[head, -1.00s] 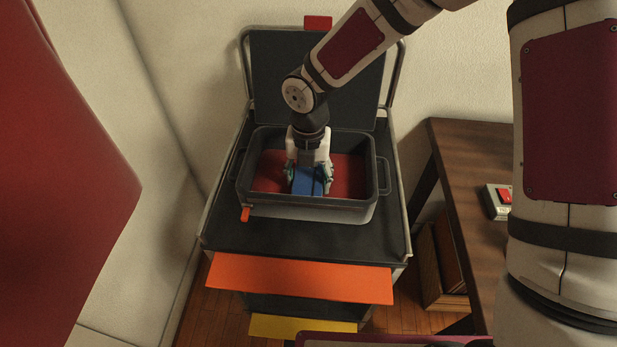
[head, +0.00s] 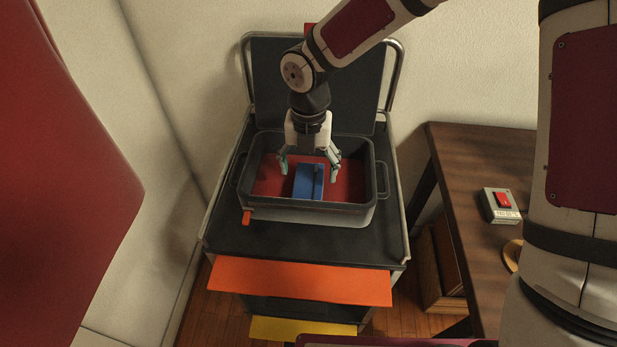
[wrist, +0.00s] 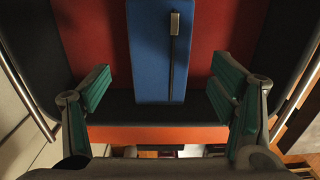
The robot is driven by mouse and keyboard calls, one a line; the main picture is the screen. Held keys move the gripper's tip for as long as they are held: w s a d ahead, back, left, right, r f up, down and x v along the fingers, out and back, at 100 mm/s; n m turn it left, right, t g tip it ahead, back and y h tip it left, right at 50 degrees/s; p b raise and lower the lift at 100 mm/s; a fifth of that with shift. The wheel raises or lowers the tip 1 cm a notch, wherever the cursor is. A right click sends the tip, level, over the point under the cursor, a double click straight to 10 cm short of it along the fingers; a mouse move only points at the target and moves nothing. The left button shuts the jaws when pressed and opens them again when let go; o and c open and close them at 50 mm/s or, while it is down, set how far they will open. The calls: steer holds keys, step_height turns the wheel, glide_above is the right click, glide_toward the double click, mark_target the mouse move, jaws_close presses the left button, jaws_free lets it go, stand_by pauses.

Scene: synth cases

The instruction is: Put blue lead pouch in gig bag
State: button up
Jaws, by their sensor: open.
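The blue lead pouch (head: 308,182) lies on the red lining inside the open dark gig bag (head: 260,208). In the wrist view the blue pouch (wrist: 150,60) shows a dark strip with a metal-coloured tab, over the red floor (wrist: 85,40). My gripper (head: 310,172) is open above and behind the pouch, its fingers spread to either side and apart from it. The underside of the pouch is hidden.
The bag stands on a dark cart top (head: 300,238) with its lid (head: 270,85) raised behind. An orange panel (head: 300,282) juts out in front. A wooden table (head: 455,190) at the right holds a small box with a red switch (head: 501,203). Walls stand behind and left.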

mark_target(309, 182)
step_height(309, 182, up, 7)
steer(key=p, duration=0.1)
steer(key=shift+d, duration=0.1)
steer(key=s+d+r+m+t+h, duration=0.1)
steer(key=s+d+r+m, duration=0.5)
steer(key=d+m, duration=0.25)
steer(key=s+d+r+m+h, duration=0.2)
steer(key=s+d+r+m, duration=0.5)
steer(key=m, duration=0.3)
steer(key=s+d+m+y, duration=0.1)
steer(key=s+d+m, duration=0.2)
steer(key=s+m, duration=0.4)
steer(key=s+d+r+m+t+y, duration=0.1)
steer(key=s+d+m+y, duration=0.1)
steer(key=s+m, duration=0.5)
steer(key=d+m, duration=0.1)
steer(key=m, duration=0.2)
steer(key=shift+d+r, duration=0.2)
steer(key=shift+r, duration=0.05)
steer(key=shift+r, duration=0.1)
